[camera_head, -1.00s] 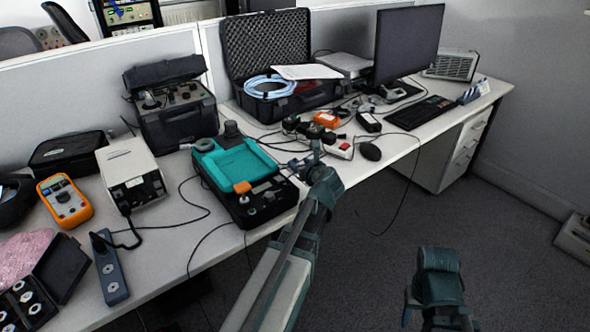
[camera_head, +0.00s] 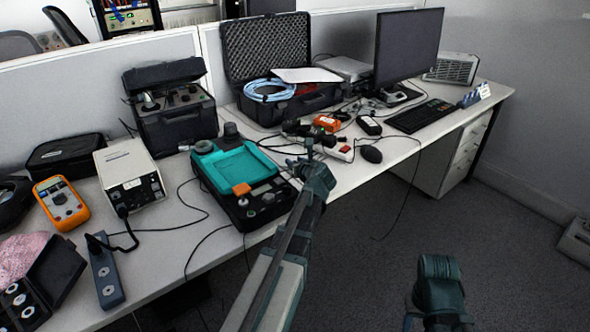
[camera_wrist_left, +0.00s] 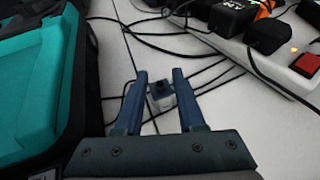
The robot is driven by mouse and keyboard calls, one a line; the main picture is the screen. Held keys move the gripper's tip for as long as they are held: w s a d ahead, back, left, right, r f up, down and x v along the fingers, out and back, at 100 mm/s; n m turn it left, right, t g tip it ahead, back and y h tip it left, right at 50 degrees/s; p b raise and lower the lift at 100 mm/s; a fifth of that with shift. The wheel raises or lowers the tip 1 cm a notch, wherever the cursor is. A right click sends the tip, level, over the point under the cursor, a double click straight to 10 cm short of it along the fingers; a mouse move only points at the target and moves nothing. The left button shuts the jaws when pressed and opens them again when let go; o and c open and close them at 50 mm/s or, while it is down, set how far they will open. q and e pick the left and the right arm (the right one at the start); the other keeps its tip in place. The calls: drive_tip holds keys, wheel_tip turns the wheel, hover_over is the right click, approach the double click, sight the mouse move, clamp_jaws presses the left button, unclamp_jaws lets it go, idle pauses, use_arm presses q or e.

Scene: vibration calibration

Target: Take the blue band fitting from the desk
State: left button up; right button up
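A small fitting (camera_wrist_left: 160,92) with a dark blue top and a pale grey body stands on the white desk (camera_wrist_left: 117,62) in the left wrist view. My left gripper (camera_wrist_left: 159,75) is open, with one finger on each side of the fitting. Gaps show between the fitting and both fingers. In the head view my left gripper (camera_head: 308,152) is low over the desk's front part, right of the teal device. The fitting is too small or hidden to make out there. Part of my right arm shows at the lower right, but its gripper does not show clearly.
The black and teal device (camera_head: 235,170) stands close on the left; its edge also fills the left of the wrist view (camera_wrist_left: 35,75). A white power strip (camera_head: 340,150) with a red switch lies to the right. Black cables (camera_wrist_left: 205,80) run across the desk around the fitting.

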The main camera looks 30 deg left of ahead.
use_arm(q)
clamp_jaws()
wheel_tip(320, 180, up, 10)
drive_tip(key=p, duration=1)
